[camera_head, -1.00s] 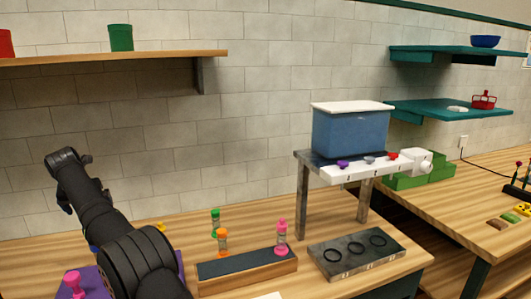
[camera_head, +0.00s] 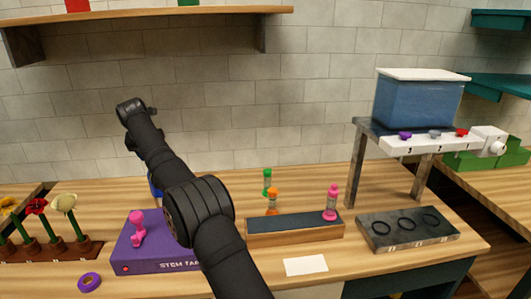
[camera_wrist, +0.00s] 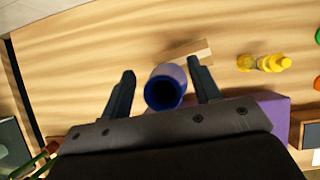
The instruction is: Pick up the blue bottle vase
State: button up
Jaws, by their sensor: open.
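The blue bottle vase (camera_wrist: 166,76) stands between the two fingers of my gripper (camera_wrist: 160,67) in the wrist view, with its dark round mouth facing the camera. The fingers are open, one on each side of it. The right finger looks closer to the vase than the left, and I see a gap on the left. In the head view only a small blue part of the vase (camera_head: 154,187) shows behind my arm. My gripper is hidden there.
A purple box (camera_head: 140,258) with a pink piece on it stands close by. A yellow bottle-like thing (camera_wrist: 264,62) lies or stands right of the vase. A wooden holder (camera_head: 290,234) with small bottles, a flower rack (camera_head: 60,252) and a ringed plate (camera_head: 400,238) share the table.

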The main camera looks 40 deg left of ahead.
jog(key=s+d+r+m+g+y, duration=0.15)
jog(key=d+r+m, duration=0.55)
jog(key=m, duration=0.7)
jog(key=s+d+r+m+g, duration=0.1)
jog(key=s+d+r+m, duration=0.25)
jog(key=r+m, duration=0.75)
jog(key=shift+w+a+f+m, duration=0.6)
jog(key=shift+a+f, duration=0.8)
jog(key=shift+f, duration=1.5)
jog(key=shift+w+a+f+m, duration=0.6)
jog(key=shift+a+f, duration=0.85)
jog(key=shift+f, duration=1.45)
jog(key=shift+w+a+f+m, duration=0.3)
jog(key=shift+w+a+f, duration=0.85)
jog(key=shift+f, duration=1.75)
jog(key=shift+s+a, duration=0.25)
jog(key=shift+s, duration=0.05)
grip_shut()
